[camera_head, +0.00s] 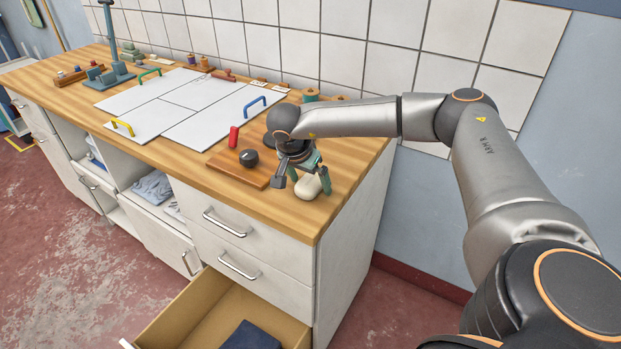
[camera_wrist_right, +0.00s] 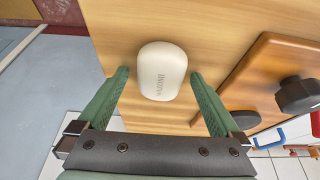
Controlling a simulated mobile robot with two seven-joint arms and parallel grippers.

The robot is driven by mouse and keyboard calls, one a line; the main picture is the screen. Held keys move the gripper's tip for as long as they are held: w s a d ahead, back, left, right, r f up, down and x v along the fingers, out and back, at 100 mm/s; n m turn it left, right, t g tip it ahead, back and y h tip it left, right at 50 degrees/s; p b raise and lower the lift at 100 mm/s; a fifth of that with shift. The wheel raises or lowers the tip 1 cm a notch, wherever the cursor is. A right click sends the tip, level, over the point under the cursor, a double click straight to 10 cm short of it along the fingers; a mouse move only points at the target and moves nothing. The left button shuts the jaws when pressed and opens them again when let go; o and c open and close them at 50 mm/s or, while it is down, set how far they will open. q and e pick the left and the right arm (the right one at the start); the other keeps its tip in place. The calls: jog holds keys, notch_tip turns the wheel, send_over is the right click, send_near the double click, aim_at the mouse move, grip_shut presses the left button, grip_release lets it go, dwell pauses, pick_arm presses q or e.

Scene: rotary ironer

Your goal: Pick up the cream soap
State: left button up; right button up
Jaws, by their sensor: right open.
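The cream soap (camera_head: 307,187) is a rounded pale bar on the wooden worktop near its front right corner. In the right wrist view the soap (camera_wrist_right: 162,71) lies between the tips of my right gripper (camera_wrist_right: 159,76), with a gap on each side. My right gripper (camera_head: 304,184) is open, with green fingers, and is low over the worktop at the soap. In the head view the gripper partly hides the soap. My left gripper is not in view.
A wooden board (camera_head: 231,172) with a dark knob (camera_head: 249,158) and a red handle lies just left of the gripper. White panels (camera_head: 190,104) with coloured handles cover the middle worktop. An open drawer (camera_head: 200,318) juts out below the front edge.

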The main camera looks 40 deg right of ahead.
jog(key=shift+c, duration=0.4)
jog(key=shift+r, duration=0.1)
jog(key=c, duration=1.3)
